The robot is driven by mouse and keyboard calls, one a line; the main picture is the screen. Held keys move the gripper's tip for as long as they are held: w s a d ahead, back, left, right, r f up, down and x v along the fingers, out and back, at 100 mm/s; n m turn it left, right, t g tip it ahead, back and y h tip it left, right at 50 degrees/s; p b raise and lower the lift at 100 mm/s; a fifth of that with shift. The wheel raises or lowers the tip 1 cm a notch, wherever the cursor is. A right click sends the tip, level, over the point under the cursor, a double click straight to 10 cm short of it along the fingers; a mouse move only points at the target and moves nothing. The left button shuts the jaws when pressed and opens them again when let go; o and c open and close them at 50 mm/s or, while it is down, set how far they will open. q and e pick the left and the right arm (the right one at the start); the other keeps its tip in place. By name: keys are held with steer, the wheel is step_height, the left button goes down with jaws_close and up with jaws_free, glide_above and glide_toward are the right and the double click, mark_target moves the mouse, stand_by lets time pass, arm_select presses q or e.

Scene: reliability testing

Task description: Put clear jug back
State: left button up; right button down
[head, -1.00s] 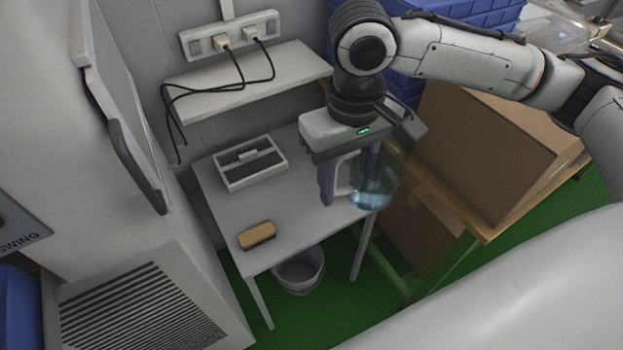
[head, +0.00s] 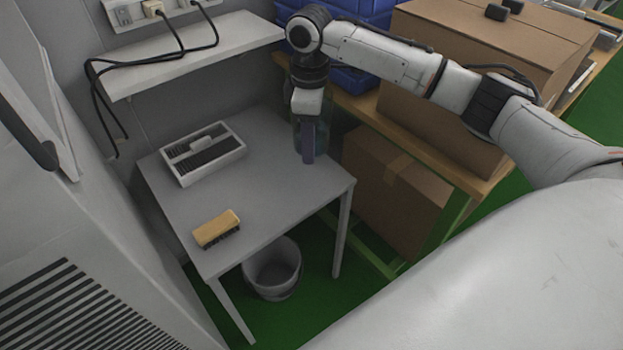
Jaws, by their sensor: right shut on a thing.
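My right gripper (head: 308,150) points down over the back right part of the small grey table (head: 265,210). It is shut on the clear jug (head: 323,130), which is see-through and mostly hidden behind the gripper. Only faint parts of the jug show beside the fingers. It looks upright near the table's back right edge; I cannot tell whether its base touches the top. My left gripper is not in view.
A grey tray with dark slots (head: 203,153) and a wooden brush (head: 217,229) lie on the table's left part. A wall shelf (head: 190,55) with black cables is above. Cardboard boxes (head: 395,190) stand to the right, a bin (head: 272,270) below. The table's front right is clear.

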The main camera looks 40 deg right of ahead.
step_height(320, 180, down, 10)
steer(key=shift+r+b, duration=0.2)
steer(key=shift+b, duration=0.55)
steer(key=c, duration=1)
jaws_free()
steer(key=shift+f, duration=0.15)
step_height(320, 180, up, 12)
steer(key=shift+f+p, duration=0.2)
steer(key=shift+p, duration=0.85)
steer(key=shift+s+r, duration=0.1)
steer(key=shift+r, duration=0.25)
